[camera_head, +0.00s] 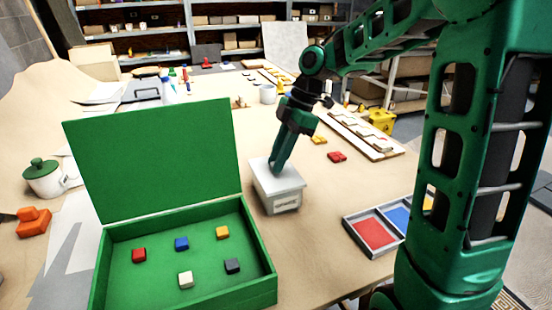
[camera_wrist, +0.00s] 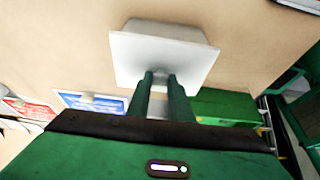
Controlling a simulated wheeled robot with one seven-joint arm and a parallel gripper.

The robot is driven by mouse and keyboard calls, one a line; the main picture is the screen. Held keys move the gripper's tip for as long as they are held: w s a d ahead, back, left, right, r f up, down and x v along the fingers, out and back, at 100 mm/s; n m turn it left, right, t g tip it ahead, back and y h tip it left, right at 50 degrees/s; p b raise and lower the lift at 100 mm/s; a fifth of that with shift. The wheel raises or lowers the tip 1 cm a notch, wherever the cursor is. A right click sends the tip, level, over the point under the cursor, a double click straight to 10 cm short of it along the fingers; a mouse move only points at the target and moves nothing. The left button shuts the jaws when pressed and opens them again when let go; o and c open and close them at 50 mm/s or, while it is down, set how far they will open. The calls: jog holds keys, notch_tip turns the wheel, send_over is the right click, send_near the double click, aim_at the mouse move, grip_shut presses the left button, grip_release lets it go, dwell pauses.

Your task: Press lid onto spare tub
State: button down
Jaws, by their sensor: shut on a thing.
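The spare tub (camera_head: 286,203) is a small white box with a label on its front, standing on the table right of the green case. A white square lid (camera_head: 285,179) lies across its top; I cannot tell whether it is fully seated. My gripper (camera_head: 275,170) points down at the lid, its fingers close together and shut on the lid's middle. The tub's side (camera_wrist: 170,29) shows beyond the lid's edge, and any grip part between the fingers is hidden.
An open green case (camera_head: 262,285) with several coloured blocks stands close on the left. A tray (camera_head: 350,228) with red and blue sections lies to the right. Bare table surrounds the tub's right and front.

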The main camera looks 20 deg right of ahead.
jog(key=shift+f, duration=0.35)
dwell(0.5)
jog(key=c, duration=1)
grip_release()
jog(key=shift+r, duration=0.1)
jog(key=shift+r, duration=3.4)
jog(key=shift+c, duration=0.8)
grip_shut()
jog(key=shift+f, duration=2.55)
